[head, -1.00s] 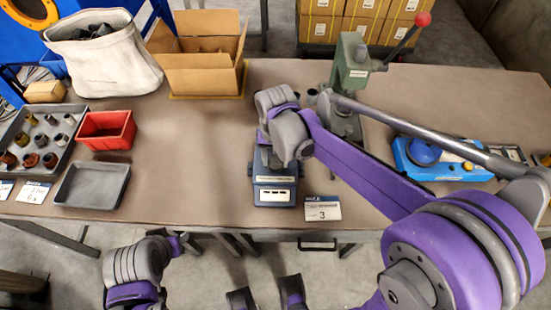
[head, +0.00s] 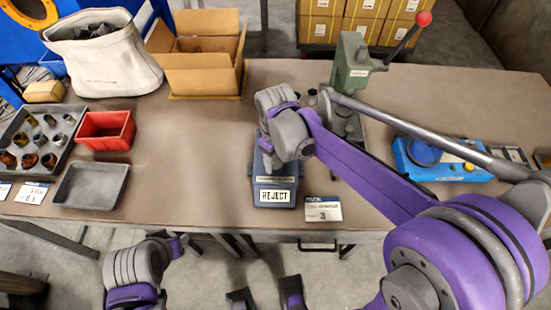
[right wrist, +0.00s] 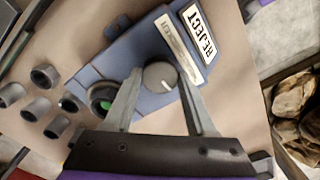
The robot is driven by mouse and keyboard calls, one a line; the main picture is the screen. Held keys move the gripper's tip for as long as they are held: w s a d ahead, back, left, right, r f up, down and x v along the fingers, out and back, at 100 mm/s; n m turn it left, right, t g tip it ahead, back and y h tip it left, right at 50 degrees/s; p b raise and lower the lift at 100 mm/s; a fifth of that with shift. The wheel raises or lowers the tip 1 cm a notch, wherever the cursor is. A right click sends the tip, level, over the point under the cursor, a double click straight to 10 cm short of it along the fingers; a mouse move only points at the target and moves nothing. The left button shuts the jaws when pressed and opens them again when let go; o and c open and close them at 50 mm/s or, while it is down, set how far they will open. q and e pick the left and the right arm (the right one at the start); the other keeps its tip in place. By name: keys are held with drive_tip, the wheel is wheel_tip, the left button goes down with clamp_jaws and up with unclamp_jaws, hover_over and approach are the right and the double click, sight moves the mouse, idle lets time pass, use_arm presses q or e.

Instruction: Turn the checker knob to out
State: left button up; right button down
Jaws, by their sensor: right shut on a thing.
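The blue checker box (head: 271,184) stands near the table's front edge, below my right wrist in the head view. Its display (head: 275,196) reads REJECT, and this also shows in the right wrist view (right wrist: 199,36). The round grey knob (right wrist: 159,75) sits on the box, with a white pointer mark towards the lower right in that view. My right gripper (right wrist: 159,77) is shut on the knob, one finger on each side. My right wrist hides the knob in the head view.
A black-ringed opening (right wrist: 101,100) with green inside is beside the knob. Several metal sleeves (right wrist: 45,77) stand on the left in the wrist view. A label card (head: 323,208) lies right of the box. A green press (head: 352,65) stands behind; a grey tray (head: 92,186) lies left.

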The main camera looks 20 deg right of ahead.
drive_tip(key=n, duration=0.4)
drive_tip(key=shift+n, duration=0.3)
drive_tip(key=n, duration=0.3)
drive_tip(key=shift+n, duration=0.4)
drive_tip(key=n, duration=0.4)
drive_tip(key=shift+n, duration=2.1)
drive_tip(key=shift+c, duration=1.1)
unclamp_jaws()
drive_tip(key=shift+r, duration=0.1)
